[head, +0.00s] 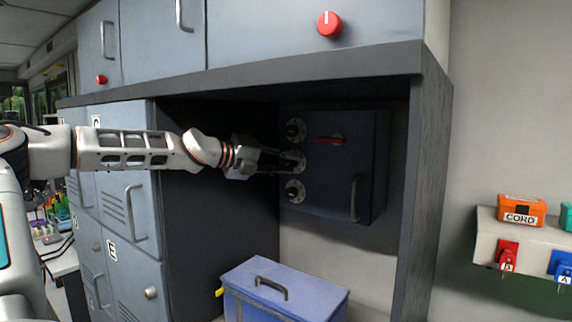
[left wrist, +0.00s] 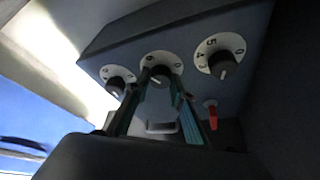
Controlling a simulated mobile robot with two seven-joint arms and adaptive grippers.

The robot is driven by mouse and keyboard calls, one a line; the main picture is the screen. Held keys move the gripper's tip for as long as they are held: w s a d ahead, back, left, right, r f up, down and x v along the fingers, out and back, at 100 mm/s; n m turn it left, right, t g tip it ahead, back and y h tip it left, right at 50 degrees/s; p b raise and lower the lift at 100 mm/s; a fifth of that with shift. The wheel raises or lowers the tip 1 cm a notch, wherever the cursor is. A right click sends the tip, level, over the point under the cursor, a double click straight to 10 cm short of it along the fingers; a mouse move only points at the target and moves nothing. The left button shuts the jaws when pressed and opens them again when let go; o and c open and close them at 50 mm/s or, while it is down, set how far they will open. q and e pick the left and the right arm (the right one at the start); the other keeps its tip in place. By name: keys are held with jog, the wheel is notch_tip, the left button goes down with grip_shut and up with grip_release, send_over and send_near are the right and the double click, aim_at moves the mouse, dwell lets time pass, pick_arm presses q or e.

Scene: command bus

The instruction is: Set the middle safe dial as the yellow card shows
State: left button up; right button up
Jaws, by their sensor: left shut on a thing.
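The dark blue-grey safe (head: 345,160) hangs in the recess, with three dials in a column on its left part. The middle dial (head: 298,161) has a white ring and a dark knob. My left gripper (head: 282,161) reaches it from the left and is shut on that knob. In the left wrist view, the fingertips (left wrist: 161,80) stand on either side of the middle dial (left wrist: 158,59); its numbers are mostly too small to read. The upper dial (head: 295,129) and lower dial (head: 295,191) are free. I cannot make out a yellow card. My right gripper is not in view.
The safe has a red handle (head: 331,140) and a grey bar handle (head: 355,198). A blue box (head: 285,287) stands below it. The recess's right wall (head: 428,190) and top edge (head: 270,75) frame the space. An orange CORD case (head: 521,210) sits on a shelf at right.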

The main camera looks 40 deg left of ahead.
pick_arm(q)
jog(key=shift+m+y, duration=0.3)
jog(key=shift+m, duration=0.3)
jog(key=shift+r, duration=0.1)
jog(key=o, duration=1.1)
jog(key=shift+s, duration=0.1)
jog(key=v, duration=1.1)
jog(key=shift+s+r, duration=0.3)
jog(key=shift+s, duration=0.05)
